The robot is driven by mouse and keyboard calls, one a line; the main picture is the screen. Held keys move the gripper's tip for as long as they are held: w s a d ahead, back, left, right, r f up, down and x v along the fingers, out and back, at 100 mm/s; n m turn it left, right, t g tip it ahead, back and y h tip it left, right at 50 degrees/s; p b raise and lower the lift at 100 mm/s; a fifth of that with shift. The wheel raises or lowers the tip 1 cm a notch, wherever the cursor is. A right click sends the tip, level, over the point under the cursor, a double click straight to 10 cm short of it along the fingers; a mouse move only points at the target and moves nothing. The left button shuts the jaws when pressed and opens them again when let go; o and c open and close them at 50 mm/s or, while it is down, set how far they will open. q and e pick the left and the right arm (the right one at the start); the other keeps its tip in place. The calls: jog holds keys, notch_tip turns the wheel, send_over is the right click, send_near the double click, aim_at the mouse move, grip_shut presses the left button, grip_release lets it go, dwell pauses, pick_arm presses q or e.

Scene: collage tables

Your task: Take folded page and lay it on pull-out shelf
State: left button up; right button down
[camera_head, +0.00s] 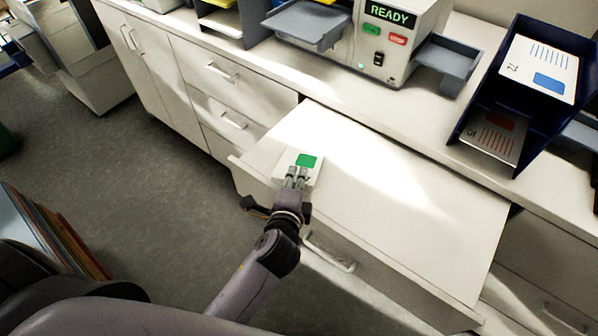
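The folded page (305,161), white with a green block, is at the left front part of the pull-out shelf (400,190). It appears to lie flat on the shelf's pale top, though a small gap beneath it cannot be ruled out. My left gripper (296,174) reaches in from the front, with its two fingertips close together over the page's near part. The fingers hide some of that part, and whether they grip the page or only touch it cannot be made out. My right gripper is not in view.
Behind the shelf, a machine marked READY (390,40) stands on the counter with grey side trays. A dark blue rack (555,35) with printed pages stands at right. The shelf's middle and right are clear. Colored folders (55,240) stand at lower left.

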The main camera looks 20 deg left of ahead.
pick_arm(q)
jog(key=shift+s+r, duration=0.2)
jog(key=shift+s, duration=0.15)
jog(key=p+v, duration=0.2)
jog(key=v, duration=0.5)
jog(key=shift+s, duration=0.15)
notch_tip(320, 180, up, 7)
jog(key=s+p, duration=0.2)
jog(key=p, duration=0.2)
jog(key=shift+s+d, duration=0.25)
jog(key=shift+s, duration=0.1)
